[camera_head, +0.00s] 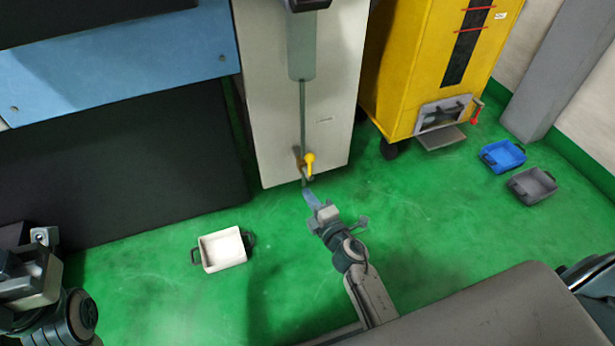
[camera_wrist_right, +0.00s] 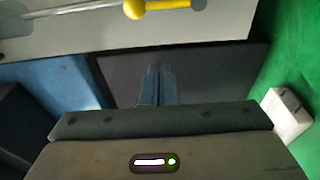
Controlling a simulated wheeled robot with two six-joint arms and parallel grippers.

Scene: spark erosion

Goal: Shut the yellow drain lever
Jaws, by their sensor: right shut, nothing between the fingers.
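The yellow drain lever (camera_head: 309,160) sits low on the front of the pale cabinet, at the lower end of a thin pipe (camera_head: 302,115). It also shows at the top edge of the right wrist view (camera_wrist_right: 160,7), as a yellow knob and handle partly cut off by the frame. My right gripper (camera_head: 310,195) is just below and in front of the lever, apart from it. Its blue-grey fingers are together and empty in the right wrist view (camera_wrist_right: 157,85). My left gripper (camera_head: 40,265) is at the lower left, far from the lever, its fingers not clearly seen.
A white tray (camera_head: 222,249) stands on the green floor, left of my right arm. A yellow machine (camera_head: 412,70) stands right of the pale cabinet (camera_head: 268,80). Blue (camera_head: 502,156) and grey (camera_head: 532,185) trays lie at the right. The floor before the cabinet is mostly clear.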

